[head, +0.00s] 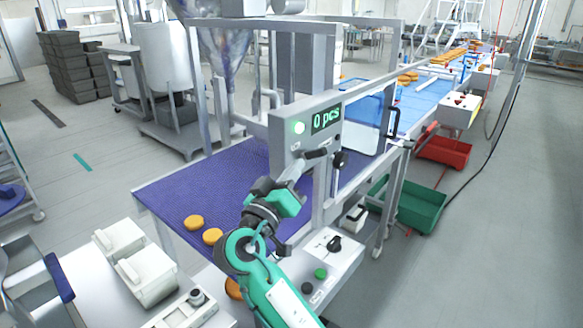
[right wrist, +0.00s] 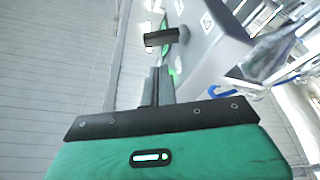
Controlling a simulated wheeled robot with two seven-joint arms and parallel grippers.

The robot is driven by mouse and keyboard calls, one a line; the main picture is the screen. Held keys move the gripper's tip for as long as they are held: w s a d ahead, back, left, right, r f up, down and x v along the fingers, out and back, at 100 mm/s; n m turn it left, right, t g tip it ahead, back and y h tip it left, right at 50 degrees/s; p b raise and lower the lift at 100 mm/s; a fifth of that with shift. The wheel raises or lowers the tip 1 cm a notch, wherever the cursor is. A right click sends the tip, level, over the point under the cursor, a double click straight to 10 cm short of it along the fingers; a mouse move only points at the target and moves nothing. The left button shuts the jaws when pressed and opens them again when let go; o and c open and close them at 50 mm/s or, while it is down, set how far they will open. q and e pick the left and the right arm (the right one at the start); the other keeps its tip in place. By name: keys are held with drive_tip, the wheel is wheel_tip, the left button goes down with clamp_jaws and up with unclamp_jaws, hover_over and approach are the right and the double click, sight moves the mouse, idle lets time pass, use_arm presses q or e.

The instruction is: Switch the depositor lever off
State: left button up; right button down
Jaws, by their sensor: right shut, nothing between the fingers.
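The depositor's grey control box (head: 290,143) stands over the purple belt, with a lit green lamp (head: 298,128) and a display (head: 327,117) reading "0 pcs". A lever with a black handle (head: 316,153) sticks out low on the box's front. My right gripper (head: 300,167) is shut and empty, its fingertips close to the lever, just below and left of the handle. In the right wrist view the black crossbar handle (right wrist: 162,37) is just beyond the shut fingers (right wrist: 157,85); whether they touch it I cannot tell. My left gripper is not in view.
A black knob on an upright rod (head: 340,159) stands just right of the lever. Several orange rounds lie on the purple belt (head: 170,190). A switch box (head: 330,247) sits below. Green (head: 420,207) and red (head: 445,150) crates stand on the floor at right.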

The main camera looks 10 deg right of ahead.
sight(313, 154)
drive_tip(key=p+x, duration=0.2)
drive_tip(key=x, duration=0.4)
drive_tip(key=shift+w+d, duration=0.2)
drive_tip(key=shift+d, duration=0.05)
